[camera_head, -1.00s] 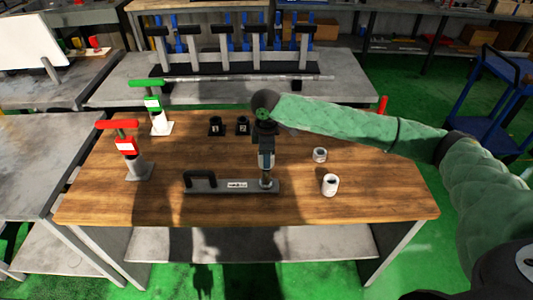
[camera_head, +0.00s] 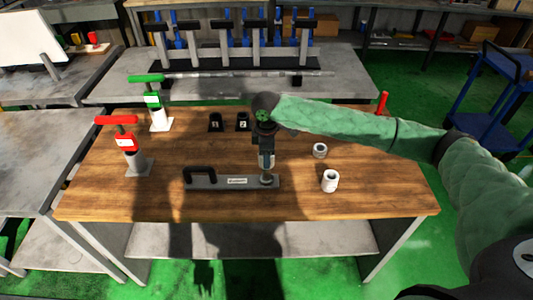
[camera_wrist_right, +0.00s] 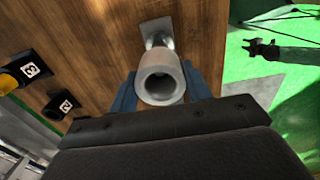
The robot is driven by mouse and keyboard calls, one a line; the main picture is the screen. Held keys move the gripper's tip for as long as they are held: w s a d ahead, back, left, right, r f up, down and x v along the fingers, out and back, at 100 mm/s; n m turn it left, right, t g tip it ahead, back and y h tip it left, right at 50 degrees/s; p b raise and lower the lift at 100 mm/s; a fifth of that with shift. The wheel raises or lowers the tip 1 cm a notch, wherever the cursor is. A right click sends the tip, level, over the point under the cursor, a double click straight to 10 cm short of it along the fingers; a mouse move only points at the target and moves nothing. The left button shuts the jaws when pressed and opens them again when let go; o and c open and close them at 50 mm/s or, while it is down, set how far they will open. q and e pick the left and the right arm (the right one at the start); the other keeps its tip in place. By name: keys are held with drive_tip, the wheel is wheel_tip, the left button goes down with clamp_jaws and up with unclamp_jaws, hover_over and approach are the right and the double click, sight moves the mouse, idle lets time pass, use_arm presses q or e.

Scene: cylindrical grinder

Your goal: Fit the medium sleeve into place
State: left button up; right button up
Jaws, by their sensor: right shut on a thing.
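My right gripper (camera_head: 266,160) is shut on a grey sleeve and points down over the right end of a long grey base plate (camera_head: 215,184) with a black handle. In the right wrist view, the hollow grey sleeve (camera_wrist_right: 160,75) sits between the blue fingers (camera_wrist_right: 163,95) with its open end towards the camera. A round metal part (camera_head: 266,180) on the base plate shows just below the gripper. I cannot tell whether the sleeve touches it. Two other white sleeves stand to the right on the table, one nearer (camera_head: 330,180) and one farther (camera_head: 320,150).
A red-handled stand (camera_head: 137,162) and a green-handled stand (camera_head: 160,120) are on the table's left. Two black numbered holders (camera_head: 215,123) (camera_head: 242,122) stand behind the plate. The wooden table (camera_head: 360,205) is clear at front right.

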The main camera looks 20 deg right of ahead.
use_arm(q)
drive_tip(key=shift+f+b, duration=0.5)
drive_tip(key=shift+f, duration=0.05)
use_arm(e)
drive_tip(key=shift+f, duration=3.7)
drive_tip(key=o, duration=1.2)
use_arm(q)
drive_tip(key=shift+s+a+f, duration=0.95)
drive_tip(key=shift+s+f, duration=0.65)
drive_tip(key=shift+f, duration=1)
use_arm(e)
drive_tip(key=shift+r+b, duration=0.7)
drive_tip(key=shift+r, duration=0.8)
use_arm(q)
drive_tip(key=w+d+r+b, duration=0.1)
drive_tip(key=w+d+r, duration=0.1)
drive_tip(key=w+r, duration=0.1)
drive_tip(key=shift+w+d+r, duration=0.2)
drive_tip(key=shift+w+r, duration=0.2)
drive_tip(key=shift+r, duration=0.15)
use_arm(e)
drive_tip(key=shift+r, duration=2.4)
